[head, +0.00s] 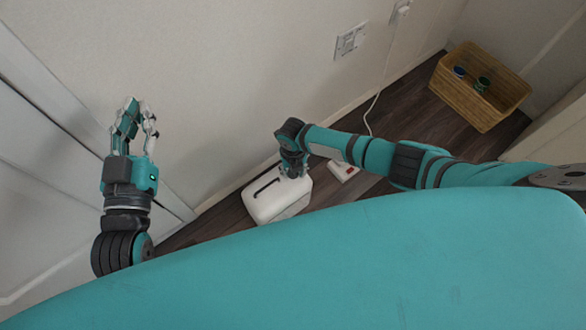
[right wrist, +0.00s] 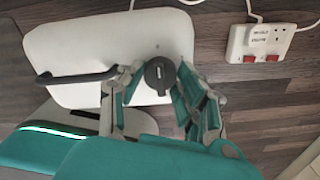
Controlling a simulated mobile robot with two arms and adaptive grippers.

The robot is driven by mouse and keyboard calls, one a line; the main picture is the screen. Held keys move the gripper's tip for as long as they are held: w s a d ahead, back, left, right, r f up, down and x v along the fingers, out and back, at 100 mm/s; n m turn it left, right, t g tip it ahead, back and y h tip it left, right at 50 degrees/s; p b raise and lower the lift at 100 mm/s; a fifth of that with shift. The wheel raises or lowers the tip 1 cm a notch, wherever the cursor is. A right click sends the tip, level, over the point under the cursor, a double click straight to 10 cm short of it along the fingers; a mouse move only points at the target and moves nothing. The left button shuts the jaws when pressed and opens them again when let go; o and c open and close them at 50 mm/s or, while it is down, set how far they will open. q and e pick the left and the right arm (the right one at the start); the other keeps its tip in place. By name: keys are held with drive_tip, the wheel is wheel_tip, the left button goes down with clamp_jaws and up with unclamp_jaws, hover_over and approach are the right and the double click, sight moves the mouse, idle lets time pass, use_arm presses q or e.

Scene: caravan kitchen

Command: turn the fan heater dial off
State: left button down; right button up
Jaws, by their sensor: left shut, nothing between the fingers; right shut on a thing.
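The white fan heater (head: 262,204) stands on the floor by the wall, with a dark handle along its top. In the right wrist view its white top (right wrist: 85,50) shows a round dark dial (right wrist: 158,75) with a small light mark near the upper rim. My right gripper (right wrist: 161,72) has one finger on each side of the dial and is shut on it. In the head view my right gripper (head: 293,170) is over the heater's right end, and the dial is hidden there. My left gripper (head: 136,110) is shut, empty and raised at the left, away from the heater.
A wicker basket (head: 475,95) holding small items stands at the back right. The heater's black handle (right wrist: 75,77) is close left of the right fingers.

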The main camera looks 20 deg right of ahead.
drive_tip(key=o, duration=1.2)
drive_tip(key=shift+c, duration=0.2)
wheel_tip(320, 180, up, 12)
